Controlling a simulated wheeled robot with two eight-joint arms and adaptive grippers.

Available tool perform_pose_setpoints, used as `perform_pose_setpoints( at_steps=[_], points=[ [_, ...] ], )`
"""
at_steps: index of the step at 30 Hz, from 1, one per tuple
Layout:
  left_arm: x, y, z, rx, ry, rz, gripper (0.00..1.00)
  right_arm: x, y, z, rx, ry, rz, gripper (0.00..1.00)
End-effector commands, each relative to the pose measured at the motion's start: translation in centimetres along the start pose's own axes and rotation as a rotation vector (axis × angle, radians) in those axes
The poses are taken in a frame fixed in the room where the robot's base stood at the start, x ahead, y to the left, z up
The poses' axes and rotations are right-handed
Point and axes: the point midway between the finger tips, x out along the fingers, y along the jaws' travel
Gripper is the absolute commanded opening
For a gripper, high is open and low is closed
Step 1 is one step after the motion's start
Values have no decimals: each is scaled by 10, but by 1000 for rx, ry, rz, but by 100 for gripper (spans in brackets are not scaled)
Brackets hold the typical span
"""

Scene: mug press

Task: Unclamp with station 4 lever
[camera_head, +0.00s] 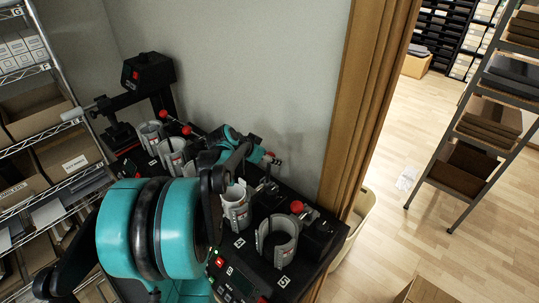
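A black mug press (327,252) stands against the wall with a row of stations, each with a curved grey cup clamp and a red-knobbed lever. The clamp second from the right (236,212) appears to be station 4; its label is too small to read surely. My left gripper (272,160), on the teal arm from the lower left, is close to this knob. Its fingers are small and dark, so whether they grip it is unclear. My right gripper is not in view.
The rightmost clamp (279,248) is empty, with its red knob (297,206) beside it. Two clamps (150,135) (173,155) stand farther left; my arm hides part of the row. Wire shelving (62,125) is at left, a wooden post (362,100) at right.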

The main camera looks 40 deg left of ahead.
Motion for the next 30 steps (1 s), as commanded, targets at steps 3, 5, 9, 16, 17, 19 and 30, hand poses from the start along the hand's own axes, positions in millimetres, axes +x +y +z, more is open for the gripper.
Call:
perform_pose_setpoints(
  at_steps=[3,5,9,16,17,19,30],
  points=[
    [0,0,0,0,0,0,41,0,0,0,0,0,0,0],
    [0,0,0,0,0,0,25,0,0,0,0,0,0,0],
    [0,0,0,0,0,0,18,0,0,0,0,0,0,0],
    [-3,0,2,0,0,0,18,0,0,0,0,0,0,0],
    [-4,0,4,0,-1,0,18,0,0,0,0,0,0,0],
    [-6,0,6,0,-1,0,18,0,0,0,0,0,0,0],
    [-17,0,16,0,-1,1,18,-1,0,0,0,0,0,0]
  ],
)
